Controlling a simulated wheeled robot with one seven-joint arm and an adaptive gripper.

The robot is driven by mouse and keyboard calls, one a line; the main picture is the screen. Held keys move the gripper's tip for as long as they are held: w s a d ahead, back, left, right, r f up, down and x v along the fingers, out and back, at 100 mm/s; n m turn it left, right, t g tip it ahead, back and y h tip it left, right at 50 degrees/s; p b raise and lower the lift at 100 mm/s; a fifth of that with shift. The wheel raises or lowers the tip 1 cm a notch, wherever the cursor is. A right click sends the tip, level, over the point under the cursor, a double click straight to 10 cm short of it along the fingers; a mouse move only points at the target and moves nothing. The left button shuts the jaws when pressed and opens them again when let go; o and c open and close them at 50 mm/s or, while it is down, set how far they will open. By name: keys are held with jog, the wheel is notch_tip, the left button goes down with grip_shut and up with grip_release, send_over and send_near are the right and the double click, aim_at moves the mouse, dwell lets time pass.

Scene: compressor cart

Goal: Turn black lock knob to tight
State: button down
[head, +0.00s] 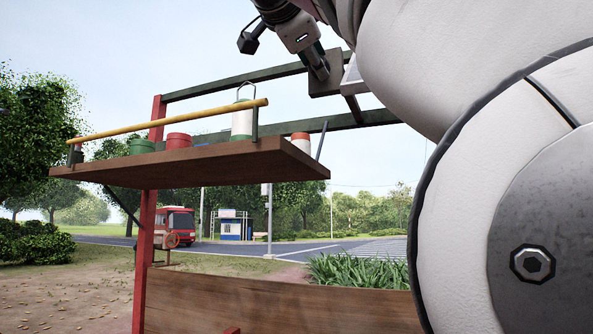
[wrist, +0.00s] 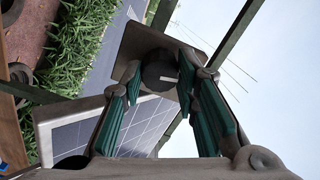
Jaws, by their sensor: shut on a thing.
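The black lock knob (wrist: 160,72) is a dark round knob with a short white mark on its face, on a grey-brown plate (wrist: 137,42) in the wrist view. My gripper (wrist: 160,76) has its teal-padded fingers on either side of the knob and is shut on it. In the head view my gripper (head: 319,68) reaches down to the plate (head: 325,83) on the cart's upper frame. The knob itself is hidden there by my fingers. I cannot read any tight marking in either view.
A solar panel (wrist: 112,125) sits close beside the plate. Dark green rails (head: 235,84) run past it. Below left, a wooden shelf (head: 200,165) carries a green pot, a red pot, a white canister (head: 242,120) and a yellow rail (head: 170,118). Open sky lies above.

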jog(key=shift+m, duration=1.2)
jog(key=c, duration=1.2)
grip_release()
